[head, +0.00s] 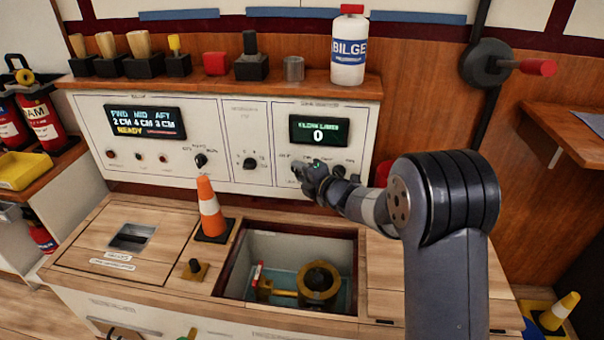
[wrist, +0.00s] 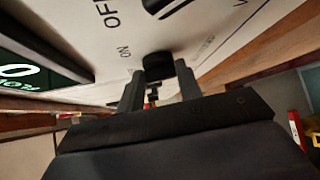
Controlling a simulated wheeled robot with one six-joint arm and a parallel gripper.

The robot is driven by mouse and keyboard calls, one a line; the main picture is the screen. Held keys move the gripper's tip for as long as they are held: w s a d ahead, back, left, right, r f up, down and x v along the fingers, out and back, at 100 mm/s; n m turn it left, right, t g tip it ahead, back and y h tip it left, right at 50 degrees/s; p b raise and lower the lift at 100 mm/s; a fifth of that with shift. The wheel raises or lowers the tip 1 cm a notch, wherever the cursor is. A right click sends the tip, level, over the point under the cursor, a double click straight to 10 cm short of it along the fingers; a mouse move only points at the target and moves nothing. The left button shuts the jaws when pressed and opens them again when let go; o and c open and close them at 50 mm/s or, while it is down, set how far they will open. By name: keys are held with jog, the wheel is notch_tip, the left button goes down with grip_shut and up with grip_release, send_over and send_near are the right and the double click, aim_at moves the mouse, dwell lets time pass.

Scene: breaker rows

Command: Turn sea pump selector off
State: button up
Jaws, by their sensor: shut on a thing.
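My gripper (head: 316,178) is at the right control panel, under a green display (head: 319,130) that reads 0. In the wrist view its two fingers (wrist: 160,76) stand on either side of a black selector knob (wrist: 157,64) and are shut on it. The letters "ON" and part of "OFF" are printed on the panel beside this knob. In the head view the gripper mostly hides the knob. The panel's small title is too blurred to read, and the way the knob points cannot be told.
Another dark knob (head: 200,160) and a selector (head: 249,163) sit further left on the panel. A white BILGE bottle (head: 348,46) stands on the shelf above. An orange cone (head: 211,212) stands on the counter beside an open hatch (head: 300,248) with a brass fitting inside.

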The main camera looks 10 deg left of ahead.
jog(key=c, duration=0.4)
jog(key=shift+o, duration=0.2)
jog(key=shift+a+r+n+g+h+p, duration=0.1)
jog(key=shift+r+n+g+h+p, duration=0.15)
jog(key=shift+n+h+p, duration=0.85)
jog(key=shift+a+r+n+g+h+p, duration=0.15)
jog(key=shift+g+h+p, duration=0.35)
jog(key=shift+p, duration=1.3)
jog(key=shift+d+f, duration=0.1)
jog(key=o, duration=1)
jog(key=shift+c, duration=0.2)
jog(key=p+v, duration=0.1)
jog(key=v, duration=0.9)
jog(key=shift+s+d, duration=0.15)
jog(key=shift+s, duration=0.25)
